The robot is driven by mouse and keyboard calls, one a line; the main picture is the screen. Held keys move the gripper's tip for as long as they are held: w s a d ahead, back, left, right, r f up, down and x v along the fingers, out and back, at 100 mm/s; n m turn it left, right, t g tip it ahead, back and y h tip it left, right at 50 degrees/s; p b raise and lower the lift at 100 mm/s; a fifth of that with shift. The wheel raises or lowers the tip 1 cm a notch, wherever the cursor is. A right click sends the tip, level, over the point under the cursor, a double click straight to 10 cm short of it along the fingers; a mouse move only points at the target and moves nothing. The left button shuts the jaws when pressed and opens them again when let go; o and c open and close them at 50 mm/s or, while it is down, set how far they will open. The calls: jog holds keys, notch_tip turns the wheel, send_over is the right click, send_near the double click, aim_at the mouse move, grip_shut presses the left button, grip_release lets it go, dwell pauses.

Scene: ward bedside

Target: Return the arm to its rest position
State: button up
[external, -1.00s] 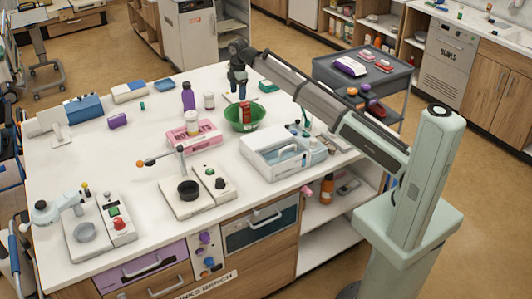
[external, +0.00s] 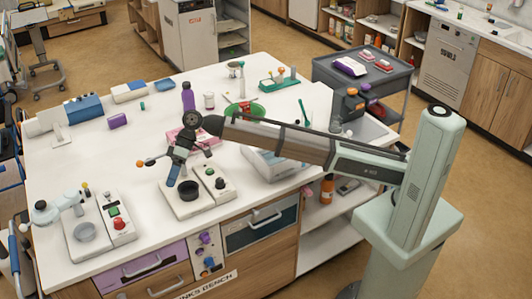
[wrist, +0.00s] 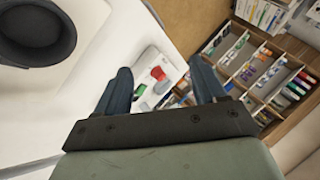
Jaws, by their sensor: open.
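In the external view my gripper (external: 172,180) hangs from the bent arm over the white bench, pointing down and to the left. It is close to the device with a black round cup (external: 189,190). In the wrist view my gripper (wrist: 163,82) has its two dark blue fingers spread apart, with nothing held between them. The black cup (wrist: 37,32) shows large at the upper left of the wrist view. My forearm stretches low across the bench from the column on the right.
The green bowl (external: 253,111), pink box (external: 182,136) and white-and-blue bin (external: 266,168) are partly hidden by my arm. A purple bottle (external: 188,97) stands behind. A two-button device (external: 119,224) stands at the front left. A grey cart (external: 365,70) stands beyond the bench.

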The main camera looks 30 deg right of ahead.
jog(key=s+a+f+m+g+y, duration=0.3)
jog(key=s+f+m, duration=0.6)
jog(key=s+f, duration=1.15)
jog(key=d+f+m+t+h, duration=0.1)
jog(key=d+f+m, duration=0.1)
jog(key=d+f, duration=0.65)
jog(key=s+d+f+m+t, duration=0.1)
jog(key=d+f+m+t, duration=0.3)
jog(key=f, duration=0.8)
jog(key=d+f+m+g+h, duration=0.1)
jog(key=d+f, duration=0.6)
jog(key=f, duration=0.4)
jog(key=w+d+f+n+t+h, duration=0.1)
jog(key=w+d+f+n+h, duration=0.2)
jog(key=d, duration=0.8)
jog(key=w+d+f+h, duration=0.15)
jog(key=d+f, duration=0.25)
jog(key=d, duration=0.6)
jog(key=w+d+f+n+t+h, duration=0.15)
jog(key=w+d+f, duration=0.25)
jog(key=d, duration=0.7)
jog(key=s+d+g+h, duration=0.1)
jog(key=s+d+g, duration=0.2)
jog(key=d, duration=1)
jog(key=s+d+r+g+h, duration=0.1)
jog(key=s+d+g, duration=0.2)
jog(key=d, duration=1.1)
jog(key=shift+s+d+r+m+h, duration=0.2)
jog(key=shift+s+m+h, duration=0.15)
jog(key=shift+s, duration=0.5)
